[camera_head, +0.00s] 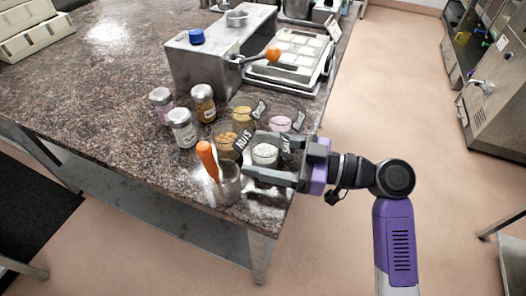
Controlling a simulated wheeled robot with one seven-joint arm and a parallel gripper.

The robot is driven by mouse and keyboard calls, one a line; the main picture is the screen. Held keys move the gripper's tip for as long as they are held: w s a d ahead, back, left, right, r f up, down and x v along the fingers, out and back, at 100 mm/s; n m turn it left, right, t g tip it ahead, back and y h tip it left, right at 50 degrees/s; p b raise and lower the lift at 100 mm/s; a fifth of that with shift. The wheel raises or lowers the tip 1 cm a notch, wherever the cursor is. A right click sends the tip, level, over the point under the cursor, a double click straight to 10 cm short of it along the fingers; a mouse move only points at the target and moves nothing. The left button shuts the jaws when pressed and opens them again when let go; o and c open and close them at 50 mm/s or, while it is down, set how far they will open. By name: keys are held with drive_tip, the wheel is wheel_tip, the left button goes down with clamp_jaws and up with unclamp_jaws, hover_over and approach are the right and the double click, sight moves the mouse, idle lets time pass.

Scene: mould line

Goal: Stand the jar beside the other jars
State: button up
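A jar with a pale grey-white top (265,154) stands between the two fingers of my gripper (257,157), near the table's right front corner. The fingers are spread, one on each side of it. I cannot tell whether they press on it or whether its base touches the table. The other jars are a group of three with silvery lids to the left: one with pinkish contents (161,105), one with pale contents (182,129) and one with brown-gold contents (203,104).
Glass bowls with labels, one marked NUTS (228,139), one yellow (242,111) and one pink (281,122), stand close by. A metal cup (229,188) holds an orange-handled tool. A metal machine (208,68) stands behind the jars. The speckled table (90,100) is clear to the left.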

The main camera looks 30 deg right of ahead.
drive_tip(key=shift+r, duration=0.1)
drive_tip(key=b+v, duration=0.1)
drive_tip(key=v, duration=1.1)
drive_tip(key=shift+d, duration=0.1)
drive_tip(key=w+d+f+m+t+h, duration=0.2)
drive_tip(key=w+d+m+t+h, duration=0.25)
drive_tip(key=d+m+h, duration=0.4)
wheel_tip(320, 180, down, 5)
drive_tip(key=s+d+m+g+h+p, duration=0.1)
drive_tip(key=s+d+m+g+h, duration=0.1)
drive_tip(key=m+h, duration=0.45)
drive_tip(key=s+a+r+n+y+p, duration=0.2)
drive_tip(key=s+a+n+p, duration=0.2)
drive_tip(key=s+a, duration=1.4)
drive_tip(key=s+n+g, duration=0.1)
drive_tip(key=s+n, duration=0.1)
drive_tip(key=s, duration=0.1)
drive_tip(key=shift+s+a+y, duration=0.3)
drive_tip(key=shift+a+y, duration=0.05)
drive_tip(key=shift+y, duration=0.05)
